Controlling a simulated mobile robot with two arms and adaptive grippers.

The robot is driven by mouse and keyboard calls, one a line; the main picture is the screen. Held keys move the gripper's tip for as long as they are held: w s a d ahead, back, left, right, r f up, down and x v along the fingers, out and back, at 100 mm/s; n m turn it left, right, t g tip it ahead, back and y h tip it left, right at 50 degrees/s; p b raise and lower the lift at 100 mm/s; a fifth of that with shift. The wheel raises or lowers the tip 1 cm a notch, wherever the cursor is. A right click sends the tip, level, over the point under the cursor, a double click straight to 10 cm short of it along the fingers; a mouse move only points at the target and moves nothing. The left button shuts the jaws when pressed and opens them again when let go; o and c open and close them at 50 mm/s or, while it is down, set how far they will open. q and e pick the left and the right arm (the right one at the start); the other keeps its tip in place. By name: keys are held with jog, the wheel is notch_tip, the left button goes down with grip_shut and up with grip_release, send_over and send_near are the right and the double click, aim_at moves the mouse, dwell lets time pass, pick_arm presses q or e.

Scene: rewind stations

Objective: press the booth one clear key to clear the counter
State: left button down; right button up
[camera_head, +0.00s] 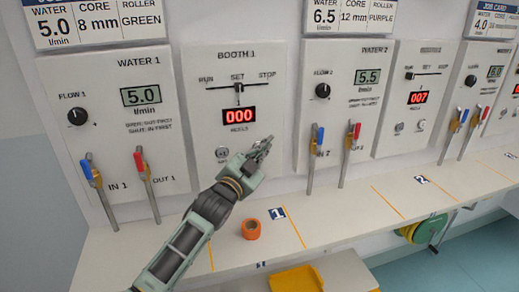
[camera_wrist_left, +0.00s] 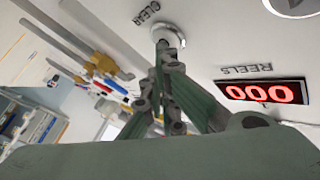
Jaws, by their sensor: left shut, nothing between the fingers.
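The booth 1 panel (camera_head: 202,90) stands upright on the wall, and its red REELS counter (camera_head: 239,116) reads 000. In the left wrist view the counter (camera_wrist_left: 262,92) is upside down and also reads 000. The round clear key (camera_wrist_left: 168,36), labelled CLEAR, shows there beyond my fingertips. My left gripper (camera_head: 264,146) is shut and empty in front of the panel's lower right, hiding the clear key in the head view. In the wrist view the fingertips (camera_wrist_left: 164,52) overlap the key's lower edge; I cannot tell whether they touch it. My right gripper is not in view.
Another round key (camera_head: 222,153) sits left of the gripper. Water panels with levered valves flank the booth, WATER 1 (camera_head: 117,120) left and WATER 2 (camera_head: 345,100) right. An orange roll (camera_head: 251,229) stands on the ledge below. A yellow bin (camera_head: 295,279) is lower down.

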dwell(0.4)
pick_arm(q)
jog(key=shift+s+d+p, duration=0.25)
jog(key=shift+s+p, duration=0.25)
jog(key=shift+s, duration=0.25)
jog(key=shift+s, duration=0.1)
jog(key=s+p, duration=0.1)
jog(key=s+d, duration=0.1)
jog(key=s, duration=0.1)
jog(key=s+p, duration=0.1)
jog(key=shift+s+d+p, duration=0.25)
jog(key=shift+s+p, duration=0.05)
jog(key=shift+p, duration=0.05)
jog(key=shift+f, duration=0.1)
